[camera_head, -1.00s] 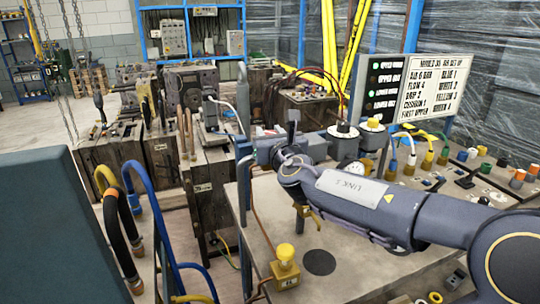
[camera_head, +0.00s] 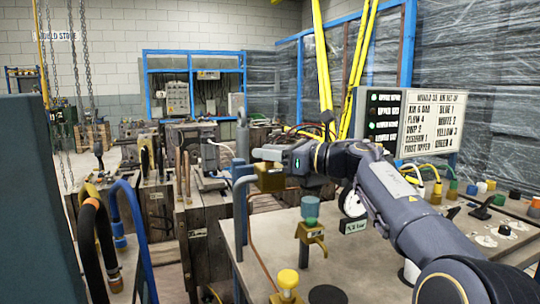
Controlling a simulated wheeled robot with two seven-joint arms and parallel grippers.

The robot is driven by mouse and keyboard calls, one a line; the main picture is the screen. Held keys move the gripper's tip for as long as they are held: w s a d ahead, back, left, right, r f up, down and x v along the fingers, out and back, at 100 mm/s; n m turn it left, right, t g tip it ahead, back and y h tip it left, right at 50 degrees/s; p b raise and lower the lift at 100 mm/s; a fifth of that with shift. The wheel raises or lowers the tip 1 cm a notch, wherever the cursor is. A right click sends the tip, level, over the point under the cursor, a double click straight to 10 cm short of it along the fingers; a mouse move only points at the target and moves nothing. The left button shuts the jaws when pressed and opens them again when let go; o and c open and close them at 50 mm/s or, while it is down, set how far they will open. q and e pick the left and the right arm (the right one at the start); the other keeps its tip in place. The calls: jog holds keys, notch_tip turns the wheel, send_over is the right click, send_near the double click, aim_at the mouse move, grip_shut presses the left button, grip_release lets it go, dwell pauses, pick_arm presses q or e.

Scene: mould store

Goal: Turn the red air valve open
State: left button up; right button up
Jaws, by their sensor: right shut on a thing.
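My right gripper (camera_head: 272,154) is at the near-left part of the bench, at the top of a grey upright pipe (camera_head: 240,215). It is shut at a brass valve body (camera_head: 268,179) just under its fingers. The fingers cover what they hold, and no red handle shows. A round pressure gauge (camera_head: 352,204) with a bar label stands to the right, partly behind my right arm. A brass fitting with a teal knob (camera_head: 310,207) stands nearer on the bench. My left gripper is not in view.
A yellow knob (camera_head: 288,279) is at the bench's front. The lettered board (camera_head: 433,122) stands behind my arm, with coloured caps and hoses to the right. Blue and black hoses (camera_head: 122,225) hang at the left.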

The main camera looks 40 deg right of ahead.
jog(key=shift+f+n+g+y, duration=0.1)
jog(key=shift+n+g+y, duration=0.2)
jog(key=shift+n+y, duration=0.15)
jog(key=o, duration=0.9)
jog(key=shift+w, duration=0.1)
jog(key=shift+o, duration=0.2)
jog(key=v, duration=0.8)
jog(key=shift+p, duration=0.3)
jog(key=shift+w, duration=0.1)
